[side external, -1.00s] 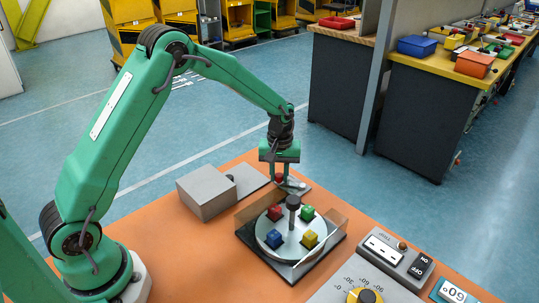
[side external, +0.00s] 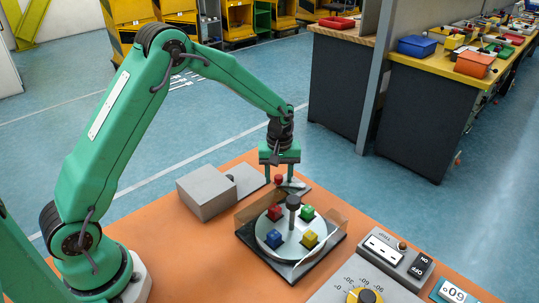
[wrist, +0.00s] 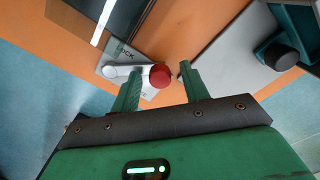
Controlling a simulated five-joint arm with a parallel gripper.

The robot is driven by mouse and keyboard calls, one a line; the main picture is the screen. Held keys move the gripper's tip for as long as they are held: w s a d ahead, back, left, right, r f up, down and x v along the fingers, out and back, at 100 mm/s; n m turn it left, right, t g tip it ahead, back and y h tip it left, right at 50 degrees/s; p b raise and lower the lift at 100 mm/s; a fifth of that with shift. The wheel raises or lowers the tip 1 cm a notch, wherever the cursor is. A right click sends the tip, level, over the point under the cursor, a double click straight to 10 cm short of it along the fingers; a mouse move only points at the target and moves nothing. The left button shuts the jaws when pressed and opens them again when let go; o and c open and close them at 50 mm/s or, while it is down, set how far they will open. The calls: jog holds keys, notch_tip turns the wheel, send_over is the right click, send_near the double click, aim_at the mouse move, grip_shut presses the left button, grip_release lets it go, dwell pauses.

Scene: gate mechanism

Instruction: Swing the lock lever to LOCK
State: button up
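The lock lever is a silver bar (wrist: 122,71) with a red knob (wrist: 160,76) at its end, on a small grey plate. In the wrist view the bar runs from its round pivot on the left to the knob on the right. A partly covered label reading "OCK" (wrist: 124,52) lies above the bar. In the side view the red knob (side external: 278,179) sits between my gripper's fingers. My gripper (side external: 278,182) points down, its fingers spread on either side of the knob. The wrist view shows my gripper (wrist: 160,70) with a gap between the right finger and knob; left-side contact is unclear.
A grey box (side external: 206,193) stands left of the lever. A round turntable (side external: 272,240) with coloured blocks and a dark central post is in front, behind low clear walls. A dial panel (side external: 360,285) and ON/OFF switch box (side external: 396,257) lie at the front right.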

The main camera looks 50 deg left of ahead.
aim_at(279, 177)
jog(key=shift+r, duration=0.1)
notch_tip(279, 177, up, 7)
jog(key=shift+r, duration=0.3)
dwell(0.4)
jog(key=shift+s+r, duration=0.25)
jog(key=shift+r, duration=0.25)
jog(key=s+r+m+t, duration=0.3)
jog(key=s+r+m, duration=0.2)
jog(key=s+r, duration=0.8)
jog(key=s+m+t, duration=0.2)
jog(key=s+m, duration=0.3)
jog(key=s, duration=0.9)
jog(key=shift+a+r+t, duration=0.2)
jog(key=shift+r+t, duration=0.1)
jog(key=shift+r, duration=0.1)
